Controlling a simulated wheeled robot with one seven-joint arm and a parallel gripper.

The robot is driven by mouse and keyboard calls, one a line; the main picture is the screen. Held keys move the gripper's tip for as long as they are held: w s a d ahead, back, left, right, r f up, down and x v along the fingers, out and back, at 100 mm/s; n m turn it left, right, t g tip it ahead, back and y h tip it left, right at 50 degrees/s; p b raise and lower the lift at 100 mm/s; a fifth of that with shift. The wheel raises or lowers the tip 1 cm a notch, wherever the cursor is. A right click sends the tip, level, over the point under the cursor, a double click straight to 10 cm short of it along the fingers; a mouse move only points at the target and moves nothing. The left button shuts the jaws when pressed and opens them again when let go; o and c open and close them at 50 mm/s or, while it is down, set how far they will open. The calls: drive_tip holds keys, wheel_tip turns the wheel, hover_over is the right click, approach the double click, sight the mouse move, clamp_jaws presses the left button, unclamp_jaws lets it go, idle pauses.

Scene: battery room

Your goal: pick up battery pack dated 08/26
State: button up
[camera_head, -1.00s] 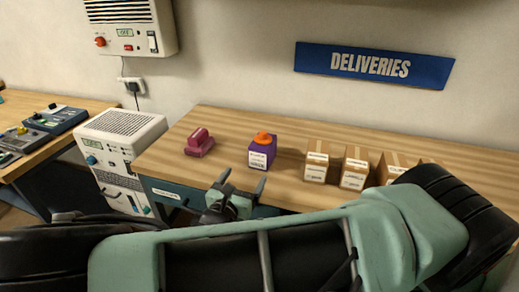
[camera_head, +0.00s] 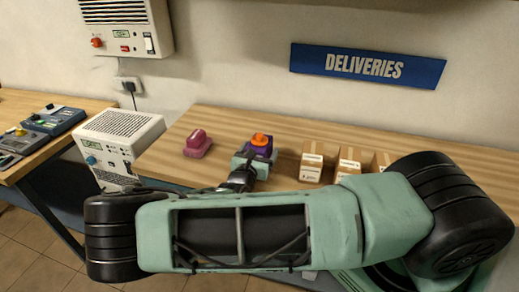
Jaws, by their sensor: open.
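A purple block with an orange knob on top (camera_head: 260,141) stands on the wooden bench. Its front, which bears a white label in the earlier view, is now largely hidden by my gripper. My gripper (camera_head: 256,156) is open, right at the front of the purple block, with its fingers by the block's sides. I cannot tell whether they touch it. Cardboard boxes with white labels (camera_head: 312,163) stand to the right, partly hidden by my arm. No date is legible on any label, so I cannot tell which thing is dated 08/26.
A dark pink object (camera_head: 197,143) lies on the wooden bench (camera_head: 228,123) left of the purple block. A blue DELIVERIES sign (camera_head: 366,66) hangs above. A white vented unit (camera_head: 118,137) stands left of the bench. Another table (camera_head: 75,103) holds devices.

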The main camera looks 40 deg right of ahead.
drive_tip(key=shift+w+d, duration=0.2)
drive_tip(key=shift+d, duration=0.05)
drive_tip(key=c, duration=1.7)
clamp_jaws()
drive_tip(key=shift+r, duration=0.15)
